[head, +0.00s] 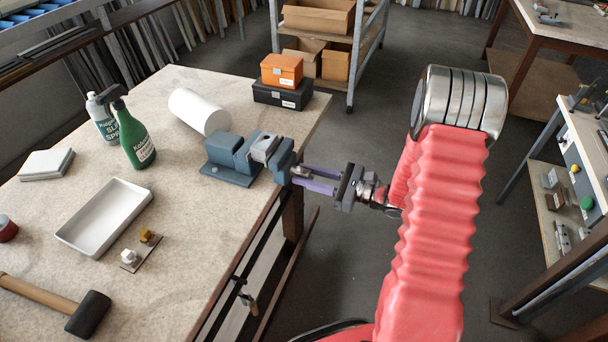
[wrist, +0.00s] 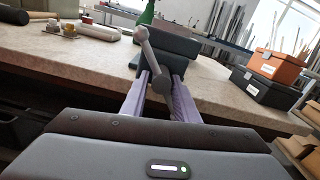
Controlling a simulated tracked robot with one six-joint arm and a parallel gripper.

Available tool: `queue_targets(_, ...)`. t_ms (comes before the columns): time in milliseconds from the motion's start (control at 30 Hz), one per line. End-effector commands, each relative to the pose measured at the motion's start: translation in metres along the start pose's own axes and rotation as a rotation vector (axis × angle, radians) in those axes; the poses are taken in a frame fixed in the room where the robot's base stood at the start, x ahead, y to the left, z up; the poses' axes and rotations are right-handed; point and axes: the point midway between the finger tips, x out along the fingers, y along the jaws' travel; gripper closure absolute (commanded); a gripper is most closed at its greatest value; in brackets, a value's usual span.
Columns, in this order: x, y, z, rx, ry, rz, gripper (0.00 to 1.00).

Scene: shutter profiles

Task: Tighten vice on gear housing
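The blue-grey vice (head: 228,158) sits at the right edge of the bench. A small grey metal piece, seemingly the gear housing (head: 264,146), is between its jaws; I cannot tell whether both jaws touch it. In the wrist view the vice (wrist: 172,46) faces me and hides the housing. Its grey handle bar (wrist: 148,50) with round ends slants from upper left to lower middle. My gripper (head: 297,178) points at the vice's screw end from the right. Its two purple fingers are apart, one on each side of the handle's lower part, with no clear grip on it.
A white roll (head: 198,110) lies behind the vice, with a green spray bottle (head: 133,137) to its left. An orange box (head: 282,70) rests on a black box (head: 283,95) at the back corner. A white tray (head: 104,216) and mallet (head: 88,314) lie left. Floor right of the bench is open.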

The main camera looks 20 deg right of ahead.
Motion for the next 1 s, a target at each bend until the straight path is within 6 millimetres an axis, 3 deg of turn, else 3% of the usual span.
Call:
queue_targets(200,0.001,0.0,0.001,-0.002,-0.002,0.001,0.6)
queue_targets(567,-0.003,-0.001,0.003,-0.005,-0.005,-0.001,0.6)
queue_targets(1000,-0.055,-0.002,0.002,-0.004,-0.005,-0.003,0.6)
